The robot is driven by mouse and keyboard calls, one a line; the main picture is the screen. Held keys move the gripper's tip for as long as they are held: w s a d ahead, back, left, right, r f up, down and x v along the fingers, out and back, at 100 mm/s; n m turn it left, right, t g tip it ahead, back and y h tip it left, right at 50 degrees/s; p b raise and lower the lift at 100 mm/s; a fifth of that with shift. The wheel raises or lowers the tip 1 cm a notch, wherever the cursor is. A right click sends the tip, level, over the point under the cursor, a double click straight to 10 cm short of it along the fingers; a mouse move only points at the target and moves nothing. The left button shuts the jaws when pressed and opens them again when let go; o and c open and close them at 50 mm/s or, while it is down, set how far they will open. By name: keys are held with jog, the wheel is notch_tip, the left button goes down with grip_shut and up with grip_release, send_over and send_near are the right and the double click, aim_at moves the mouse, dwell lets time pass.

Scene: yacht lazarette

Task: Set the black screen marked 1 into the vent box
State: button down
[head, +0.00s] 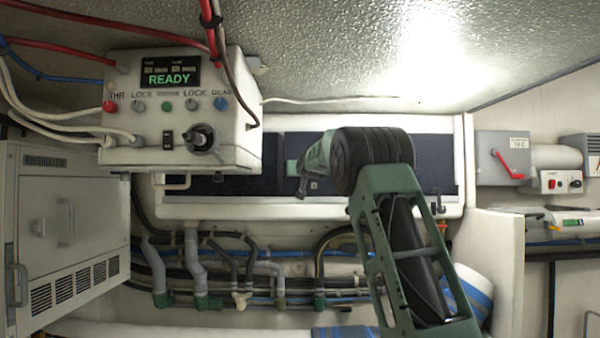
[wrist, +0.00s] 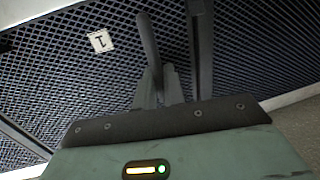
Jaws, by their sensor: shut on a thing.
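The black mesh screen (wrist: 60,75) fills much of the wrist view, with a white label marked 1 (wrist: 100,41) at its upper left. My gripper (wrist: 162,82) is shut on a dark upright part of the screen, seemingly its handle. In the head view my gripper (head: 302,188) is in front of the white-framed vent box (head: 390,211), at its middle. Dark mesh shows inside the frame on both sides of my arm. My wrist and arm hide part of the opening. I cannot tell whether the screen is seated or just in front.
A white control box (head: 180,155) showing READY hangs at the upper left, overlapping the vent box's left part. Hoses and pipes (head: 195,270) run below. A grey switch box (head: 502,158) with a red lever is at right. A louvred cabinet (head: 60,230) stands at left.

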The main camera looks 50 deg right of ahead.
jog(key=c, duration=1.4)
grip_release()
jog(key=shift+f, duration=0.1)
jog(key=shift+f, duration=0.1)
jog(key=v, duration=1.7)
jog(key=shift+s+a, duration=0.15)
jog(key=shift+s, duration=0.05)
